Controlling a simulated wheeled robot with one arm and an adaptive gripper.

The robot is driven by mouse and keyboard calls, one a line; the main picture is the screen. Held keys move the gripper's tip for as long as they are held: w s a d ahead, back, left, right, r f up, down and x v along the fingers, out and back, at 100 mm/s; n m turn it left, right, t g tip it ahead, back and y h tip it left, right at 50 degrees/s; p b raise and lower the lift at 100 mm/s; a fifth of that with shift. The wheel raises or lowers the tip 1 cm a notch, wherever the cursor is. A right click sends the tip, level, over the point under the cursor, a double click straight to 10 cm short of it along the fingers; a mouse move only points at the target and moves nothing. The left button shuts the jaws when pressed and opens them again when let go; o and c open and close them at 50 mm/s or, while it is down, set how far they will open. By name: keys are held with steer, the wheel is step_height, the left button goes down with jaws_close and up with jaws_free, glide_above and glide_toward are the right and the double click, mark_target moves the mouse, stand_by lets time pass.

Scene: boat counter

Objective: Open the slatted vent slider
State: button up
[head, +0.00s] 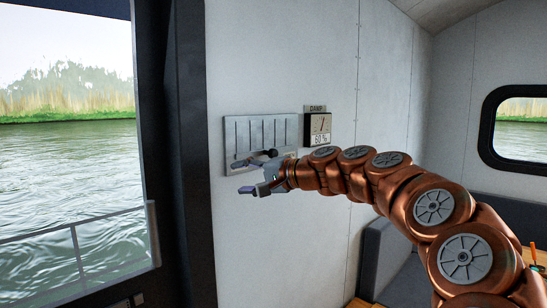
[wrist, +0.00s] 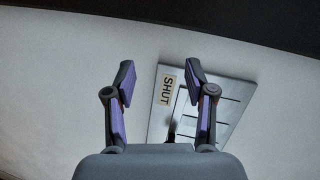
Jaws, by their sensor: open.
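The slatted vent slider (head: 240,130) is a pale grey panel with several dark upright slots on the white wall, left of the damp gauge. A dark round knob (head: 270,153) shows low on the panel, just above my gripper. My gripper (head: 243,177) is in front of the panel's lower left part, fingers spread and pointing left. In the wrist view my open gripper (wrist: 160,72) has nothing clasped at its tips. There the vent panel (wrist: 215,85) lies behind the right finger, with a label reading SHUT (wrist: 167,84). Part of the panel is hidden by my gripper.
A damp gauge (head: 319,130) reading 60% is on the wall right of the vent. A dark door frame (head: 190,150) stands to the left, with open water beyond. A bench (head: 380,245) is at lower right. The wall above the vent is clear.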

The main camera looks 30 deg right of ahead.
mark_target(276, 154)
steer(key=d+r+m+t+h, duration=0.3)
steer(key=d+m+t, duration=0.15)
steer(key=d, duration=1.05)
steer(key=shift+g, duration=0.45)
steer(key=shift+p+x, duration=0.8)
steer(key=shift+x, duration=3.25)
steer(key=shift+c, duration=0.2)
jaws_close()
